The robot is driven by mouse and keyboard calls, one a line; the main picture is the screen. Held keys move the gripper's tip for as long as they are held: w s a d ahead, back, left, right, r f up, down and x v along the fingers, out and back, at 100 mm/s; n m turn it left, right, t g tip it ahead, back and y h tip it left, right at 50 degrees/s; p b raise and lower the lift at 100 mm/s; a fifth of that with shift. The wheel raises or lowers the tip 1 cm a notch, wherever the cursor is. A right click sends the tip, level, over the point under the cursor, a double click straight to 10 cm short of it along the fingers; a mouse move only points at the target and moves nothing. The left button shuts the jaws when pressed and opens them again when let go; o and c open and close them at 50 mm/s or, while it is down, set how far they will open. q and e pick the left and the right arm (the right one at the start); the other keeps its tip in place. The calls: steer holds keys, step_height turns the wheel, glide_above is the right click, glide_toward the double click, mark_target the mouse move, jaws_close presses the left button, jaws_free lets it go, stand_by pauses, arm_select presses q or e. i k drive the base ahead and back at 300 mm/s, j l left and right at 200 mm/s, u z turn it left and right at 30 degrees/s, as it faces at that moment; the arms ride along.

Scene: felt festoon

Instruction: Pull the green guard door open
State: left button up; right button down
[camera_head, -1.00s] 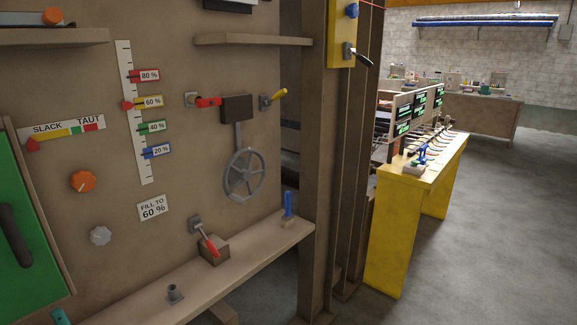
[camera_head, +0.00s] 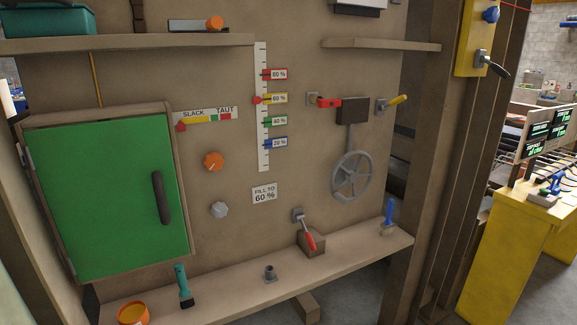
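The green guard door (camera_head: 112,195) is on the left of the wall panel, set in a brown box frame (camera_head: 97,112). It looks shut. Its dark upright handle (camera_head: 161,198) is on the right side of the door. Neither of my grippers shows in the head view, so nothing is seen touching the door or its handle.
A ledge (camera_head: 345,257) below holds an orange cup (camera_head: 133,313), a teal-handled brush (camera_head: 184,287), a red lever (camera_head: 305,230) and a blue-handled brush (camera_head: 389,218). An orange knob (camera_head: 213,161) and a grey knob (camera_head: 219,209) are right of the door. A shelf (camera_head: 130,42) runs above.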

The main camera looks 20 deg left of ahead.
mark_target(109, 189)
steer(key=u, duration=1.75)
steer(key=z, duration=0.1)
steer(key=i+l, duration=0.05)
